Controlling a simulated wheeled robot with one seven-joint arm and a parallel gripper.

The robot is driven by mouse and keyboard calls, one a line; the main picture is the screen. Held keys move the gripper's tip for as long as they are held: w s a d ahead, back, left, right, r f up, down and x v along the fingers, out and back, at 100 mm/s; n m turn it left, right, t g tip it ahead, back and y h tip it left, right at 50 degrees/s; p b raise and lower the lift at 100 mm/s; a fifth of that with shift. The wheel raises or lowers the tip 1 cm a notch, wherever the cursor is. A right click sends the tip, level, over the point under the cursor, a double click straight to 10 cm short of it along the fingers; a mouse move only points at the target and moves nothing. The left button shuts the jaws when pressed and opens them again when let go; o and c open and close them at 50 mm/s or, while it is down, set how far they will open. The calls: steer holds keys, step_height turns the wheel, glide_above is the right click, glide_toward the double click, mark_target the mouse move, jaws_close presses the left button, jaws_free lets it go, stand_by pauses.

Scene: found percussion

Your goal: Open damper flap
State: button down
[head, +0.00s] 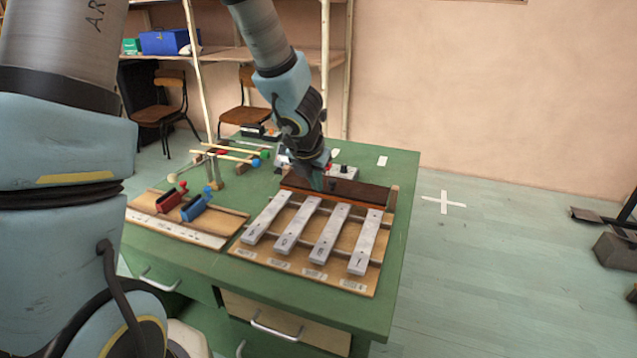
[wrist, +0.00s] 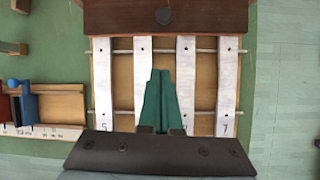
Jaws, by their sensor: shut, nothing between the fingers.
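The damper flap is a long dark brown wooden panel (head: 358,191) along the back of a chime board with several pale metal bars (head: 330,233). In the wrist view the flap (wrist: 215,17) spans the top edge, beyond the far ends of the bars (wrist: 186,75), with a dark round knob (wrist: 163,15) on it. My gripper (head: 318,183) is over the flap's left part in the head view, hiding some of it. In the wrist view my gripper's green fingers (wrist: 160,72) are together and empty, over the middle bars and short of the knob. I cannot tell whether they touch anything.
A board with a red block (head: 170,201) and a blue block (head: 196,207) lies left of the chimes. Thin sticks with coloured ball ends (head: 228,157) and a small grey box (head: 343,172) are behind. The green table (head: 402,215) has a clear right strip.

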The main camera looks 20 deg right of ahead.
mark_target(328, 192)
steer(key=b+x, duration=0.4)
steer(key=x, duration=0.6)
steer(key=shift+a, duration=0.1)
steer(key=r+p, duration=0.1)
steer(key=d+r+p, duration=0.1)
steer(key=p, duration=0.1)
steer(key=shift+w+r, duration=0.2)
steer(key=shift+w, duration=0.2)
steer(key=shift+w+d+r+p, duration=0.45)
steer(key=shift+d+p, duration=0.2)
steer(key=shift+p, duration=0.25)
steer(key=shift+r, duration=0.15)
steer(key=shift+d+r+p, duration=0.1)
steer(key=shift+p, duration=0.4)
